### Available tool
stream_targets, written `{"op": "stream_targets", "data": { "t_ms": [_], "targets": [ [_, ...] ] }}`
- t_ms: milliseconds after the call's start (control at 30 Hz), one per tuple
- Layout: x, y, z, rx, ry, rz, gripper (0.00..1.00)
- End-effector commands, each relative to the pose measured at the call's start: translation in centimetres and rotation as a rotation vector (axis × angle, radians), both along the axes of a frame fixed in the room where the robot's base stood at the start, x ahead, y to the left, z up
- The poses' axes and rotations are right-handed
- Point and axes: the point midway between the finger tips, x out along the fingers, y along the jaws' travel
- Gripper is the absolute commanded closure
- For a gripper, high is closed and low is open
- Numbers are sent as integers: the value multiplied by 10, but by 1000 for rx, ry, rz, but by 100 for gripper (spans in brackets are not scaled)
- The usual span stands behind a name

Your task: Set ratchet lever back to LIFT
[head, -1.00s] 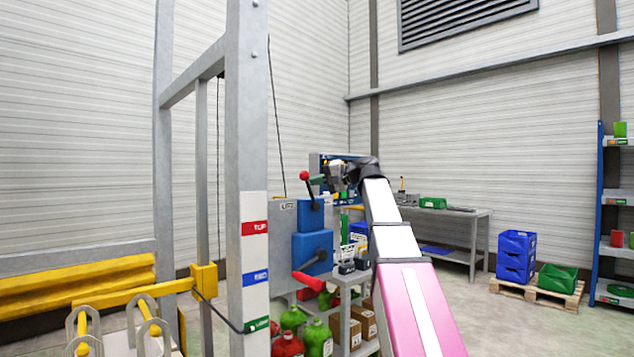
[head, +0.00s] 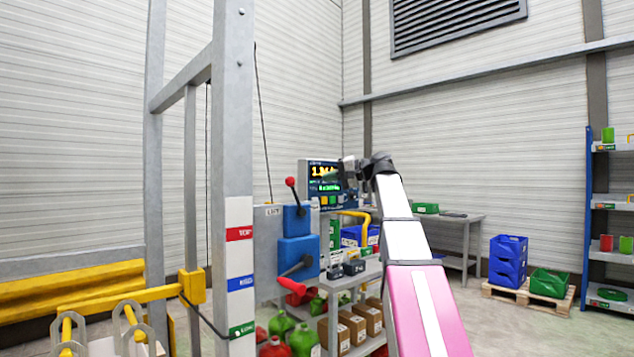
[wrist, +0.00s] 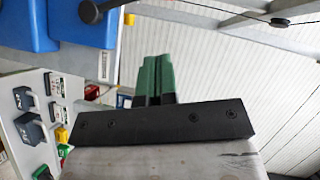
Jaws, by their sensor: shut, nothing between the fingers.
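The ratchet lever (head: 296,194) is a dark rod with a red knob on a blue housing (head: 297,220). It points up and leans slightly left, toward the side with the small LIFT label (head: 272,211). My gripper (head: 346,168) is right of the red knob, apart from it, in front of the display. In the wrist view my green fingers (wrist: 155,77) are together and empty. The blue housing also shows there at upper left (wrist: 75,22), with a dark round pivot (wrist: 90,12) beside it.
A second lever with a red grip (head: 292,286) sticks out below. The grey post (head: 233,130) stands left of the housing. A display (head: 322,183) is behind my gripper. A shelf trolley (head: 350,283) with boxes stands below right.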

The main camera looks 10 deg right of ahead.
Motion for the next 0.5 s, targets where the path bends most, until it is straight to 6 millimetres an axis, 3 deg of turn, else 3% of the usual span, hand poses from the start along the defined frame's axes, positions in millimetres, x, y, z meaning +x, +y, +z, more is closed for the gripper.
{"op": "stream_targets", "data": {
  "t_ms": [200, 500],
  "targets": [
    [-12, -25, 7, 1, -2, 0, 100],
    [-16, -33, 9, 0, 0, 0, 100]
  ]
}}
